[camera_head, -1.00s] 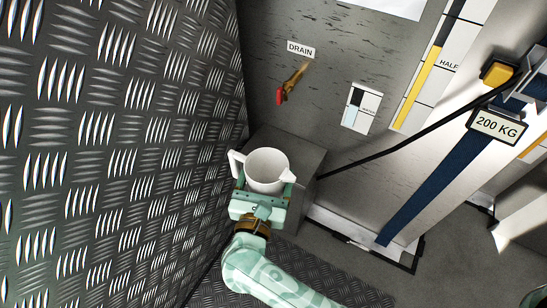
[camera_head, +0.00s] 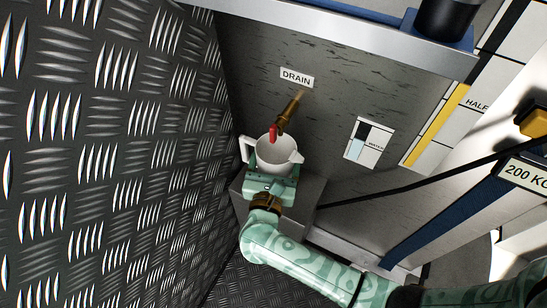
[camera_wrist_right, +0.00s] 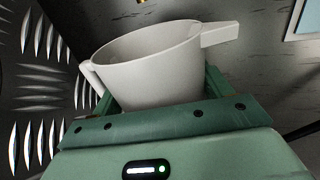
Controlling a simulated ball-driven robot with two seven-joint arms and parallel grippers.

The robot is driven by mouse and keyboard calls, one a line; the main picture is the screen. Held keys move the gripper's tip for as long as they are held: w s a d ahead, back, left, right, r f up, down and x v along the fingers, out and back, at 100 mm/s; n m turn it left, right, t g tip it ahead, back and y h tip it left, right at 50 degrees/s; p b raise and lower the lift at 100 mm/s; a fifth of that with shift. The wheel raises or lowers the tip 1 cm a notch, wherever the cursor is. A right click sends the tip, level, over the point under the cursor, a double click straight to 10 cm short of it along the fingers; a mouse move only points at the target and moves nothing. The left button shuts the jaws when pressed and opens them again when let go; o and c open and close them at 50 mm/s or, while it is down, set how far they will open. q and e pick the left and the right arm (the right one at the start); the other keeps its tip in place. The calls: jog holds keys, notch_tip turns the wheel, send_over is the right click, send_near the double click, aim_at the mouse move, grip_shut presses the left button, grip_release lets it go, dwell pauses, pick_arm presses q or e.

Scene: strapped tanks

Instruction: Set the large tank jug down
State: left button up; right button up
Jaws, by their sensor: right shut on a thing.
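The white jug (camera_head: 277,157), with a handle on its left and a spout on its right, is upright in my right gripper (camera_head: 272,176). The gripper is shut on it from the near side. The jug's rim lies just below the brass drain tap (camera_head: 287,116), whose red tip overlaps the jug's mouth in the head view. In the right wrist view the jug (camera_wrist_right: 155,68) sits between the fingers, slightly tilted in the picture, and its lower part is hidden. A grey block (camera_head: 306,192) stands behind and below; I cannot tell whether the jug touches it. My left gripper is out of view.
The tap and its DRAIN label (camera_head: 297,78) are on the grey tank wall. A dark tread-plate wall (camera_head: 120,150) rises close on the left.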

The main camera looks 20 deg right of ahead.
notch_tip(320, 180, down, 2)
jog(key=shift+f+b, duration=0.1)
jog(key=shift+b, duration=0.2)
jog(key=shift+w+a, duration=0.1)
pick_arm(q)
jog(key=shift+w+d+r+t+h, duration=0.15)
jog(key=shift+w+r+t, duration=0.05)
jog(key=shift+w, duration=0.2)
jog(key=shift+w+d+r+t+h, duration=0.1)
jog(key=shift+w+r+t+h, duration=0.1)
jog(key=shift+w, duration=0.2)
pick_arm(e)
jog(key=o, duration=1.1)
